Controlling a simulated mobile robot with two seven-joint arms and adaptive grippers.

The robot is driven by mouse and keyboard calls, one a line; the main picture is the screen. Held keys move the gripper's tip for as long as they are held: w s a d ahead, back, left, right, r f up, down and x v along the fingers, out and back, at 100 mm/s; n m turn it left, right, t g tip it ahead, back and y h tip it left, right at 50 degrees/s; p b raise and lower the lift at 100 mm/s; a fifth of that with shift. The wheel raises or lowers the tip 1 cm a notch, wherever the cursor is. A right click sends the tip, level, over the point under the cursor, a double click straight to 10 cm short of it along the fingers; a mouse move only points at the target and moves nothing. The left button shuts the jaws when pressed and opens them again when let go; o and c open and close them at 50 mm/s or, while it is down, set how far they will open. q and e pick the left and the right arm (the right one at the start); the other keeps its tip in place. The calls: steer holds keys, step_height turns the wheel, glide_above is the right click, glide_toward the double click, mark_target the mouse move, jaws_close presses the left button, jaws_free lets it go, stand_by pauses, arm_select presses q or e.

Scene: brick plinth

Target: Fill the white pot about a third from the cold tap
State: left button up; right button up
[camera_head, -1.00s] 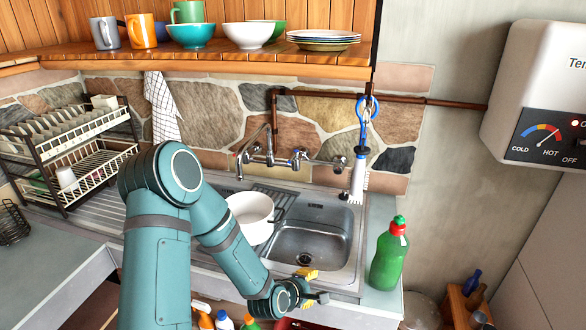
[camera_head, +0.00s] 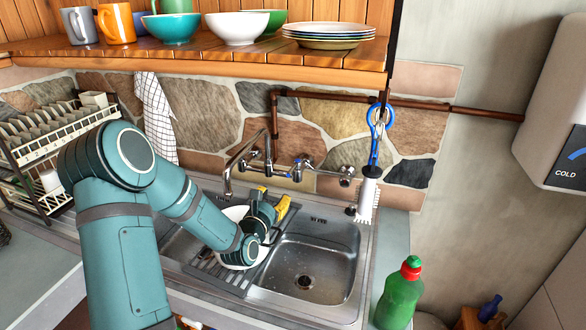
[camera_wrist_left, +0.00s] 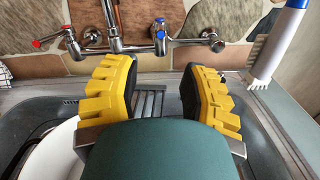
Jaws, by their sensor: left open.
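The white pot (camera_head: 236,213) sits on the dark ribbed rack beside the sink basin, largely hidden behind my left forearm and wrist. Its rim also shows at lower left in the left wrist view (camera_wrist_left: 48,152). My left gripper (camera_head: 273,200), with yellow fingertips, is open and empty above the pot's right side, facing the wall taps. In the left wrist view its fingers (camera_wrist_left: 158,90) stand wide apart. The blue-marked cold tap (camera_wrist_left: 160,30) shows beyond and between them, out of contact. It also shows in the head view (camera_head: 304,166). My right gripper is out of view.
The steel basin (camera_head: 312,262) looks empty. The curved spout (camera_head: 229,178) hangs left of the taps. A white brush (camera_head: 368,195) hangs at right, and a green bottle (camera_head: 400,296) stands on the right counter. A wooden shelf (camera_head: 200,66) with dishes is above.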

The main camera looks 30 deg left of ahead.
mark_target(290, 171)
arm_select(q)
steer(key=p+x, duration=0.1)
steer(key=x, duration=1.2)
steer(key=shift+w, duration=0.1)
steer(key=shift+c, duration=0.3)
jaws_close()
